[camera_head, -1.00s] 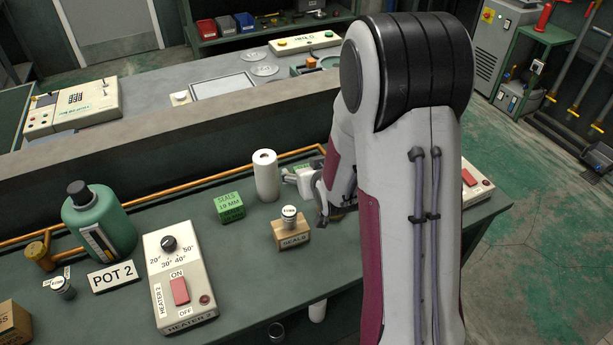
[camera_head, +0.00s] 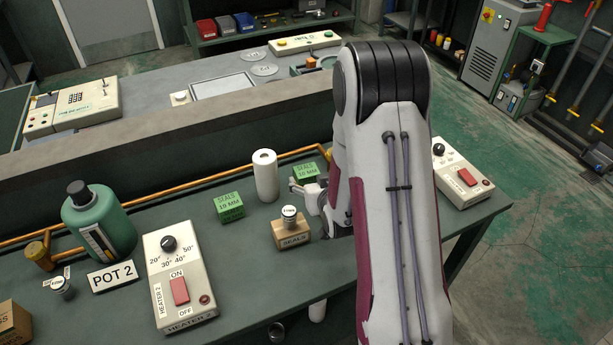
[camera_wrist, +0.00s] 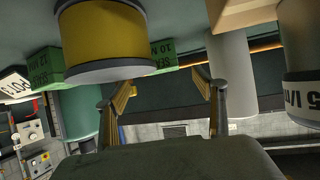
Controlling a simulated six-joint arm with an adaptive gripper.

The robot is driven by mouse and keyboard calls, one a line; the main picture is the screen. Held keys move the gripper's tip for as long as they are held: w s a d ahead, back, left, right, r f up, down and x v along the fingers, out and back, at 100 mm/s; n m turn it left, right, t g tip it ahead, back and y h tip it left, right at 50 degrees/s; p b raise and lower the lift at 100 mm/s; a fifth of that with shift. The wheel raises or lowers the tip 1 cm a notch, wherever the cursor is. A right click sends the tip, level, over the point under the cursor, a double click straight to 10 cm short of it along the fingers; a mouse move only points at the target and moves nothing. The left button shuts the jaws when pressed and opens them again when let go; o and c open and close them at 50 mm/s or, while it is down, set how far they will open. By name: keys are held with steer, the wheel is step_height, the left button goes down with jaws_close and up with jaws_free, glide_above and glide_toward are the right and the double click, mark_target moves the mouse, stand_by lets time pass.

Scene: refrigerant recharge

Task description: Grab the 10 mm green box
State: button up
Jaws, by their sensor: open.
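Two green boxes marked SEALS stand on the bench. In the head view one green box (camera_head: 229,207) is left of the white cylinder, and the other green box (camera_head: 306,173) is to its right, near the orange pipe. Their small size digits are hard to tell apart there. The wrist view is tilted; one green box (camera_wrist: 45,70) is at left, and another green box (camera_wrist: 164,53), seemingly marked 10 MM, is partly hidden by a yellow-banded cylinder. My gripper (camera_wrist: 166,88) is open, with nothing between its fingers. In the head view it is just in front of the right-hand box.
A white cylinder (camera_head: 265,176) stands close left of my gripper. A brown seals box (camera_head: 291,234) with a small labelled container on top is in front. The yellow-banded cylinder (camera_wrist: 105,40) is very near the wrist camera. A heater control box (camera_head: 463,174) stands at right.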

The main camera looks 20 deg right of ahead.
mark_target(307, 173)
steer(key=shift+x, duration=1.3)
steer(key=shift+w, duration=0.15)
steer(key=shift+x, duration=2.45)
steer(key=shift+w+a+r, duration=0.1)
steer(key=c, duration=1.3)
